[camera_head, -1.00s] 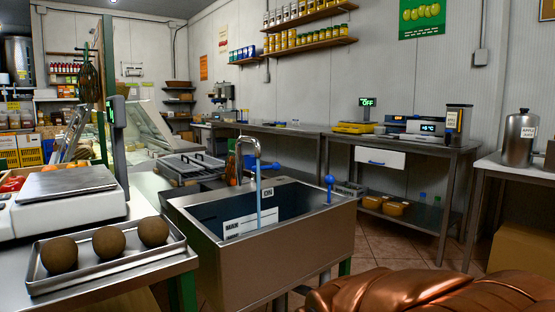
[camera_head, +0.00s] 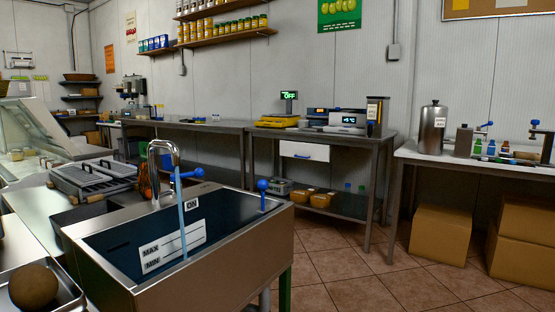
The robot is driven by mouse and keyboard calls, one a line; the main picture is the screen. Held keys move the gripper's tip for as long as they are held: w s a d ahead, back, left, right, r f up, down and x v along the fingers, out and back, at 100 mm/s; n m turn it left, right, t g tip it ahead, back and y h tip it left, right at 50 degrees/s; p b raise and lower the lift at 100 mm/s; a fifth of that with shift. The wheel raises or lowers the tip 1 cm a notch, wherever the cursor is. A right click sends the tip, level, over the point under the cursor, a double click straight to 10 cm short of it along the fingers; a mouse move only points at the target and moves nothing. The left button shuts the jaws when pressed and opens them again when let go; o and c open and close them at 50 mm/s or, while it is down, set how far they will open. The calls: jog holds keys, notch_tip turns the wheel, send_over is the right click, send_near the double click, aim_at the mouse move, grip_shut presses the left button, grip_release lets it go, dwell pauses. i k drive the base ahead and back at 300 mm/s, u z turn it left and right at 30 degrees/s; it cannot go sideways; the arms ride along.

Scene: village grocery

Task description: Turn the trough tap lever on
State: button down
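The metal trough (camera_head: 240,255) stands at the lower left of the head view. Its chrome tap (camera_head: 160,170) rises from the back rim. The blue tap lever (camera_head: 187,174) sticks out to the right of the tap, close to an "ON" label (camera_head: 192,203). A light blue stream (camera_head: 182,225) runs down from the spout into the basin. A MAX/MIN plate (camera_head: 172,246) shows inside the basin. A second blue-knobbed lever (camera_head: 263,186) stands upright on the right rim. My gripper is not in view.
A tray with a brown ball (camera_head: 33,286) is at the lower left. A grill press (camera_head: 92,180) stands behind the trough. A counter with scales (camera_head: 335,132) runs along the wall. Cardboard boxes (camera_head: 440,232) sit at right. The tiled floor (camera_head: 360,280) right of the trough is clear.

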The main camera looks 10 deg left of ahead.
aim_at(199, 172)
jog(key=z, duration=0.8)
jog(key=i, duration=1.4)
jog(key=u, duration=3.4)
